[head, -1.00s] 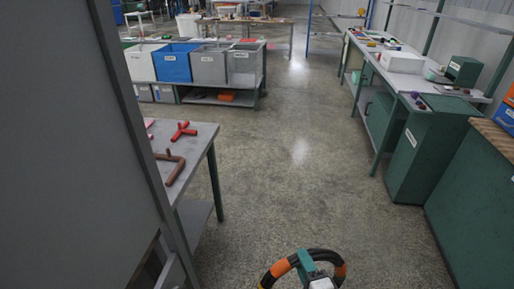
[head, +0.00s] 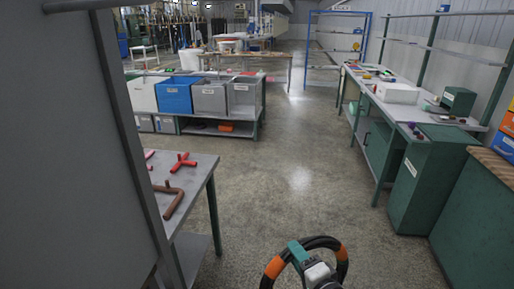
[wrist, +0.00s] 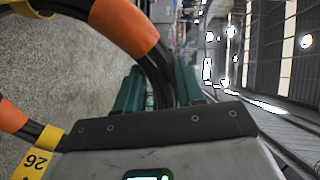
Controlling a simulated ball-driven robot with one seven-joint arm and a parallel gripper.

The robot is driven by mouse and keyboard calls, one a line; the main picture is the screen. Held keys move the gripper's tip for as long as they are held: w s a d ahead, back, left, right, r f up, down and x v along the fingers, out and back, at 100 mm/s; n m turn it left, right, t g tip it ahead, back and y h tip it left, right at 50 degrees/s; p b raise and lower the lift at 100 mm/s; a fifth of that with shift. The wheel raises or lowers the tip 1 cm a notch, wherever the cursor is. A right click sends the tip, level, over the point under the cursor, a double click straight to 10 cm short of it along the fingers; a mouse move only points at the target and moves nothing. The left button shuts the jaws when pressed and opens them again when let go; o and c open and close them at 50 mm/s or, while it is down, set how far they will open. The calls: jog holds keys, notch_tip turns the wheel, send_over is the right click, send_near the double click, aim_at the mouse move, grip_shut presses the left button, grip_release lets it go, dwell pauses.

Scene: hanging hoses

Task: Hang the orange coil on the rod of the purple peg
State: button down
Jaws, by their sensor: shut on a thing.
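The orange coil is a black hose ring with orange bands (head: 273,267), held low in front of me in the head view. My gripper (head: 300,252) has teal fingers and is shut on the top of the ring. In the wrist view the coil (wrist: 125,25) passes between the teal fingers of my gripper (wrist: 160,88), and a yellow tag reading 26 shows on it. The lower part of the ring is cut off in the head view. I cannot make out the purple peg or its rod for certain.
A grey table (head: 203,172) with red and brown pipe pieces stands close at left, beside a big grey panel (head: 75,150). Labelled bins (head: 175,97) stand ahead left. A long bench (head: 390,108) and green cabinet (head: 425,178) line the right. The floor between is clear.

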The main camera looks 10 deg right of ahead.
jog(key=w+a+r+n+g+y, duration=0.1)
jog(key=a+r+n+y, duration=0.15)
jog(key=r+n, duration=0.55)
jog(key=a+r+n+g+y, duration=0.1)
jog(key=r+n+g+y, duration=0.3)
jog(key=r, duration=0.8)
jog(key=w+a+r+n+t+y, duration=0.1)
jog(key=a+r+n+y, duration=0.1)
jog(key=r+n, duration=0.65)
jog(key=s+a+r+n+g+y+b, duration=0.1)
jog(key=s+a+r+n+g+y, duration=0.2)
jog(key=s+r+n, duration=0.45)
jog(key=s+a+r+n+g+y, duration=0.2)
jog(key=s+a+r+n+g, duration=0.25)
jog(key=s+r, duration=0.55)
jog(key=w+a+f+b, duration=0.2)
jog(key=w+a, duration=0.1)
jog(key=a, duration=0.5)
jog(key=w+a+f+b, duration=0.1)
jog(key=w+a+f, duration=0.2)
jog(key=a, duration=0.4)
jog(key=shift+w+a+f+t+b, duration=0.15)
jog(key=shift+a+f+t+b, duration=0.1)
jog(key=shift+a+t+b, duration=0.1)
